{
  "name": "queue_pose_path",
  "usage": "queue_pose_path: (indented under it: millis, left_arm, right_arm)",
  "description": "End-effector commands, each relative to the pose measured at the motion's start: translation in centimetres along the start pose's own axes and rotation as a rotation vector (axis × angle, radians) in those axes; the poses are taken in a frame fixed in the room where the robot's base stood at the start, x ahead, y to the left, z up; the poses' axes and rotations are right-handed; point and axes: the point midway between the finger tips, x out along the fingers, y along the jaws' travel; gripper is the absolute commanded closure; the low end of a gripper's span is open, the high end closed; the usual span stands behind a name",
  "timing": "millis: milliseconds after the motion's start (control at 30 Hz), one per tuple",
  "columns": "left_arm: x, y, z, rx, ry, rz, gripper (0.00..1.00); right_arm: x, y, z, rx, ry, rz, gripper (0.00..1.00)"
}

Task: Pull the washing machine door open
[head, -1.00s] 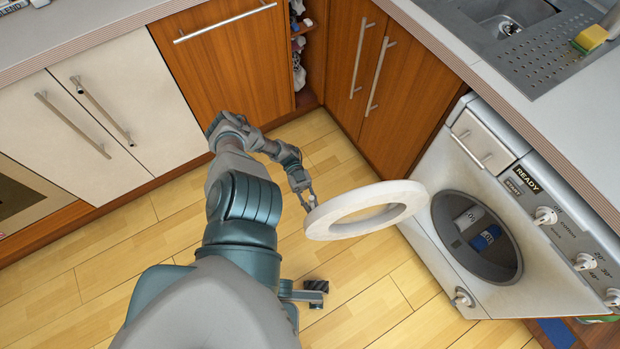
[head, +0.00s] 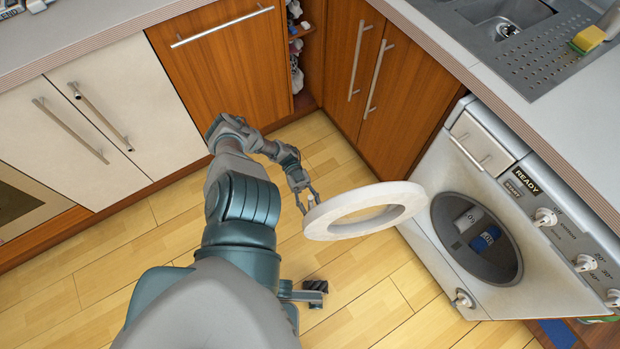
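The washing machine (head: 440,225) stands at the right under the counter. Its round white door (head: 318,226) is swung wide out from the front, and the dark drum opening (head: 476,240) is exposed. My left gripper (head: 308,205) is at the door's far left edge, away from the hinge side. Its fingers are spread apart, close to the rim; whether they touch it is hard to tell.
Wooden cabinets (head: 400,100) and white cabinets (head: 150,100) line the back and left. The wooden floor (head: 370,290) below the door is clear.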

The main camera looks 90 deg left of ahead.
Motion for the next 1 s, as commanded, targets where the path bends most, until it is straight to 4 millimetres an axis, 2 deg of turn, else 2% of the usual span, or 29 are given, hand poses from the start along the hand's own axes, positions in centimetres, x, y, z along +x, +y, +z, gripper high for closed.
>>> queue_pose_path:
  millis: [133, 333, 500, 667, 1000]
  left_arm:
    - [-1.4, -0.1, 0.1, 0.000, -0.003, -0.002, 0.57]
    - [-4.8, -0.1, 0.2, -0.001, -0.003, -0.002, 0.57]
    - [-6.7, -0.1, 0.2, 0.000, -0.002, -0.001, 0.57]
    - [-7.5, -0.1, 0.2, -0.002, 0.000, 0.000, 0.57]
    - [-7.5, 0.0, 0.2, -0.002, 0.000, 0.000, 0.57]
  right_arm:
    - [0.0, 0.1, -0.2, 0.000, 0.002, 0.000, 0.60]
    - [0.0, 0.0, -0.2, 0.001, 0.002, -0.002, 0.60]
    - [0.0, 0.0, -0.2, 0.001, 0.003, -0.002, 0.60]
    - [0.0, 0.0, -0.2, 0.002, 0.003, -0.002, 0.60]
    - [0.0, -0.1, -0.1, 0.001, 0.001, -0.004, 0.60]
